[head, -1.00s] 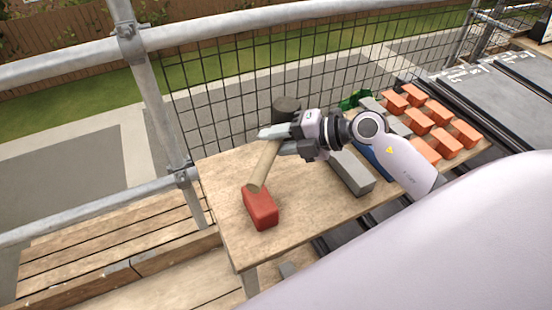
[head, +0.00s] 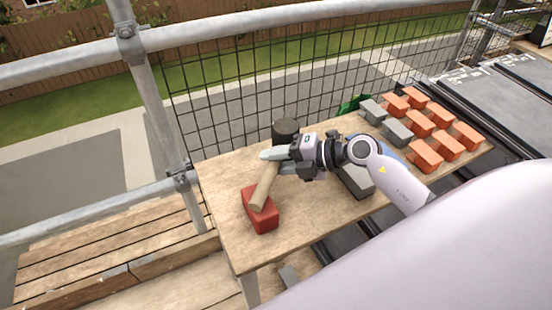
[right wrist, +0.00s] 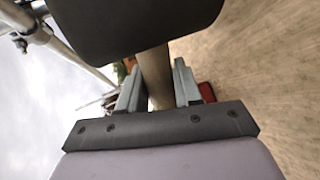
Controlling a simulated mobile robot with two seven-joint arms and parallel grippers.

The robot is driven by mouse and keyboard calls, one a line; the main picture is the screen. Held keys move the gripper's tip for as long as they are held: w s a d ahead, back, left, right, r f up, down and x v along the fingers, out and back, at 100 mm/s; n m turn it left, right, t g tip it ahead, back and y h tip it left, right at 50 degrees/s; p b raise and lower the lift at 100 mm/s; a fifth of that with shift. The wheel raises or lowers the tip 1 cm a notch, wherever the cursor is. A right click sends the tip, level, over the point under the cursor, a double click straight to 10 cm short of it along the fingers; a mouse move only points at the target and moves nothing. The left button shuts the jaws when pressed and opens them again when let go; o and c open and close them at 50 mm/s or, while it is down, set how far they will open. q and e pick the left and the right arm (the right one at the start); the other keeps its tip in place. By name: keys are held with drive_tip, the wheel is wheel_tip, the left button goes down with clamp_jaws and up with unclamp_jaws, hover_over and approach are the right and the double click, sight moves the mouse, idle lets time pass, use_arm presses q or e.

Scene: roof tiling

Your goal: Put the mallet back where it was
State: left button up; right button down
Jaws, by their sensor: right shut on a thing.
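The mallet has a dark head (head: 286,130) and a pale wooden handle (head: 264,187). My right gripper (head: 270,156) is shut on the handle just below the head, above the left part of the wooden table. The handle slants toward the front left, and its end overlaps a red block (head: 262,215) in the head view; I cannot tell whether they touch. In the right wrist view the handle (right wrist: 154,75) runs between the two fingers, with the dark head (right wrist: 135,25) across the top. My left gripper is not in view.
The table (head: 300,228) has bare wood around the red block. A grey block (head: 354,180) lies partly behind my right arm. Several orange blocks (head: 418,122) and grey blocks (head: 397,131) stand at the right. Mesh fence and a rail post (head: 153,95) border the far side.

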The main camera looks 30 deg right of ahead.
drive_tip(key=shift+f, duration=0.15)
drive_tip(key=c, duration=0.8)
unclamp_jaws()
drive_tip(key=shift+r, duration=0.25)
drive_tip(key=v, duration=1.2)
drive_tip(key=shift+r, duration=0.25)
